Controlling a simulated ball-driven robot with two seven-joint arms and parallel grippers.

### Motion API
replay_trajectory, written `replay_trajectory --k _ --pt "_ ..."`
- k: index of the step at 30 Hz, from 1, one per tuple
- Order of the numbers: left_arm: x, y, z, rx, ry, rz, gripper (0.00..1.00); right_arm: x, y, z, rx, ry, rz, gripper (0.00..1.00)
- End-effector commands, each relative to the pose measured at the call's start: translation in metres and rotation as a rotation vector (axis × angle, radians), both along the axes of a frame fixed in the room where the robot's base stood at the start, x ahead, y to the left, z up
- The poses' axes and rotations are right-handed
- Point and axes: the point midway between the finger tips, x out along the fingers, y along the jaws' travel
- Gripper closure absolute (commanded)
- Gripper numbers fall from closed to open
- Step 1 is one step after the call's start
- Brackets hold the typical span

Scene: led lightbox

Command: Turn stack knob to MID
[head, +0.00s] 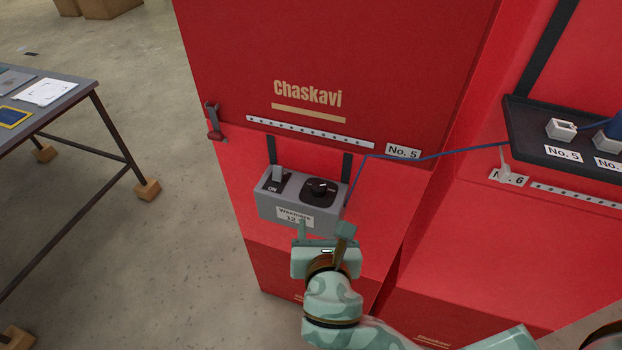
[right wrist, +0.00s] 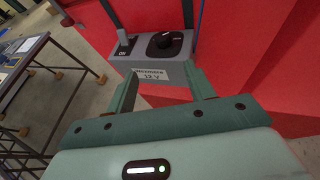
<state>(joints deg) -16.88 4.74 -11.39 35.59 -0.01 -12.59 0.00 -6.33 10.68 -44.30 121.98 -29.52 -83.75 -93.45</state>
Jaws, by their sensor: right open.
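The black stack knob (head: 319,189) sits on the right part of a grey control box (head: 264,200) fixed to the red cabinet. A switch (head: 277,177) marked ON is on the box's left part, and a label on the front reads as a 12 V label. My right gripper (head: 326,230) is open and empty, just below and in front of the box. In the right wrist view the knob (right wrist: 165,40) and the box (right wrist: 150,68) lie beyond the open fingers (right wrist: 165,85). I cannot read which mark the knob points to. My left gripper is not in view.
The red Chaskavi cabinet (head: 330,50) stands behind the box. A blue cable (head: 430,157) runs beside the box toward a dark tray (head: 526,135) with small connectors at the right. A table (head: 75,100) stands at the left, with open floor between.

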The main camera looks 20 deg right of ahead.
Motion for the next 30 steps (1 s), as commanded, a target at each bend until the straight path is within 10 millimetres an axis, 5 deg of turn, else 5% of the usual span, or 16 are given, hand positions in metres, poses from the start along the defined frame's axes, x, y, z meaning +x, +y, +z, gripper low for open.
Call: replay_trajectory --k 8,21,30 --pt "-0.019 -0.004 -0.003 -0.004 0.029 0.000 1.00 0.018 -0.007 -0.009 -0.073 0.018 0.017 0.46" --pt "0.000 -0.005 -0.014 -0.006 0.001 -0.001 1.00 0.114 -0.028 -0.051 -0.068 0.017 0.019 0.46" --pt "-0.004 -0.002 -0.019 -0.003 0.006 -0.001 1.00 0.145 -0.035 -0.064 -0.065 0.019 0.019 0.46"
